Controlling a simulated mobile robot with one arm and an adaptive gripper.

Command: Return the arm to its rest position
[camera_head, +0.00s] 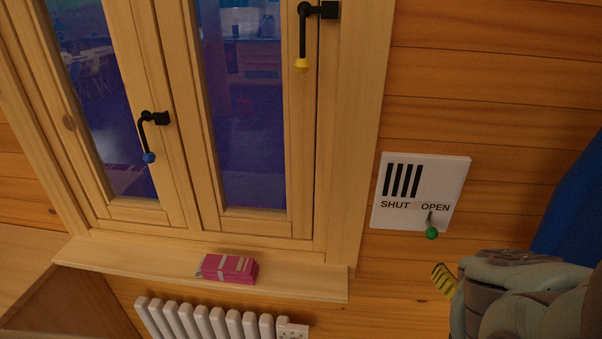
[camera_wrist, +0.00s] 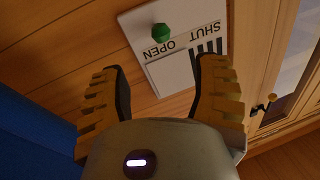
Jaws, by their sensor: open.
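My gripper (camera_wrist: 160,100) is open and empty in the wrist view, its two yellow-ridged fingers spread apart. In the head view part of my gripper (camera_head: 445,280) shows at the lower right, below a white wall plate (camera_head: 415,170) marked SHUT and OPEN. The plate's lever has a green knob (camera_head: 432,233) that sits under the word OPEN. In the wrist view the plate (camera_wrist: 172,72) and green knob (camera_wrist: 162,32) lie beyond the fingertips, apart from them. My arm fills the lower right corner of the head view.
A wooden window has handles with a blue knob (camera_head: 149,157) and a yellow knob (camera_head: 302,65). A pink bundle (camera_head: 227,268) lies on the sill (camera_head: 300,287). A white radiator (camera_head: 215,322) stands below. A blue surface (camera_head: 572,215) is close to my arm at right.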

